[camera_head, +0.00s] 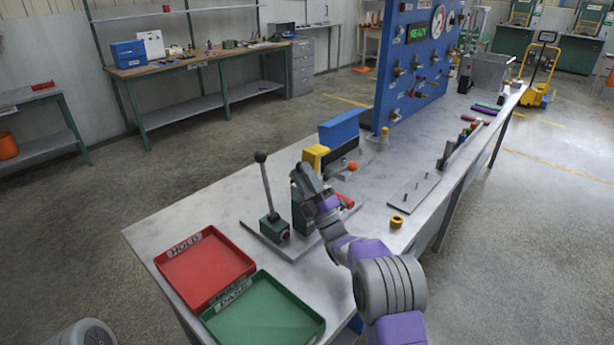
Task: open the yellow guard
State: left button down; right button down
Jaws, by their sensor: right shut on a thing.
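The yellow guard (315,154) shows as a small yellow block on the bench, beside a dark bar and in front of a blue block. My right gripper (303,176) reaches in from the lower right and is shut at the guard's near side. The fingers and gripper body hide the point of contact and part of the green fixture (301,218) below. How far the guard is tilted cannot be told. My left gripper is not in view.
A lever with a black knob (261,157) stands just left of the gripper. An orange ball (352,166) and a blue block (340,129) are close on the right. Red (205,268) and green (262,312) trays lie at the near end. A blue panel (412,65) stands behind.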

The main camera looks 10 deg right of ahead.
jog(key=c, duration=0.9)
grip_release()
jog(key=shift+o, duration=0.2)
jog(key=shift+s+d+f, duration=0.2)
jog(key=shift+s+f, duration=0.15)
jog(key=shift+f, duration=0.05)
jog(key=s+d+f, duration=0.1)
jog(key=s+d, duration=0.2)
jog(key=s, duration=0.3)
jog(key=s+d+f+p, duration=0.1)
jog(key=s+d, duration=0.2)
jog(key=s, duration=0.4)
jog(key=shift+d+f, duration=0.3)
jog(key=shift+d, duration=0.1)
